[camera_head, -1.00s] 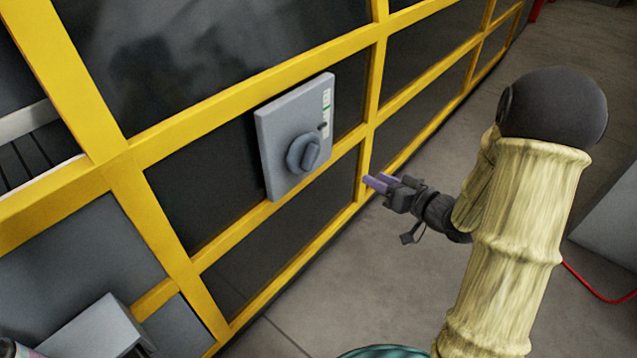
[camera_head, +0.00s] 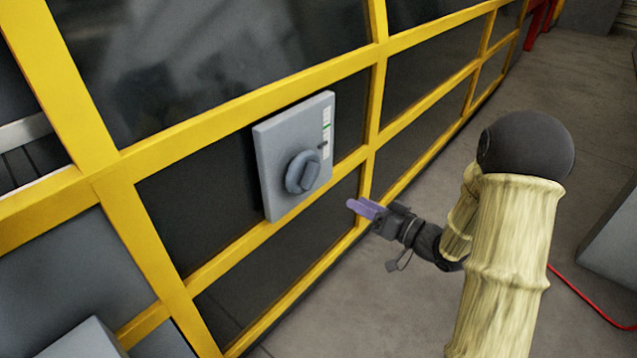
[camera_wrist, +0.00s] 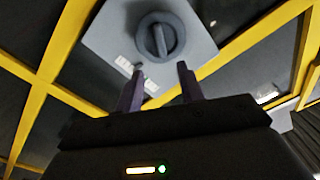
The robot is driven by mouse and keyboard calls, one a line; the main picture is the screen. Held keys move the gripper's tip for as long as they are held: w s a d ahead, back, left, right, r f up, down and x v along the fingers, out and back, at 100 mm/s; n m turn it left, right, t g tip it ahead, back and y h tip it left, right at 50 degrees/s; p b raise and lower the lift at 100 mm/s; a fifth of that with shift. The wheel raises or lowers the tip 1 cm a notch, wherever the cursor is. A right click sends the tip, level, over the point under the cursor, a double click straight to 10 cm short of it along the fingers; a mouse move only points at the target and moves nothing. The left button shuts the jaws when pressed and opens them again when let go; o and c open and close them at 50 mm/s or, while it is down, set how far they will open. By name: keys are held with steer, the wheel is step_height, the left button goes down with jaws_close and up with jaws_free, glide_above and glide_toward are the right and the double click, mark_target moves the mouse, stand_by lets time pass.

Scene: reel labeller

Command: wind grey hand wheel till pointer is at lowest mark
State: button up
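The grey hand wheel (camera_head: 302,172) is a round knob with a raised bar grip, on the front of a light grey box (camera_head: 277,140) fixed to the yellow frame. It also shows in the wrist view (camera_wrist: 160,38). A white scale strip (camera_head: 326,132) with a green mark runs down the box's right edge; a small dark pointer (camera_head: 322,146) sits beside it below the green mark. My gripper (camera_head: 362,208) has purple fingers and is right of and below the box, apart from the wheel. In the wrist view the fingers (camera_wrist: 158,85) stand apart with nothing between them.
Yellow frame bars (camera_head: 220,105) with dark panels surround the box. A grey box corner (camera_head: 75,340) juts out at the lower left. The concrete floor (camera_head: 400,310) is open on the right, with a red cable (camera_head: 590,298) lying on it.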

mark_target(314, 180)
steer(key=b+x, duration=0.1)
steer(key=x, duration=1.2)
steer(key=shift+w+a+b, duration=0.1)
steer(key=shift+a+b, duration=0.05)
steer(key=shift+b, duration=0.2)
jaws_close()
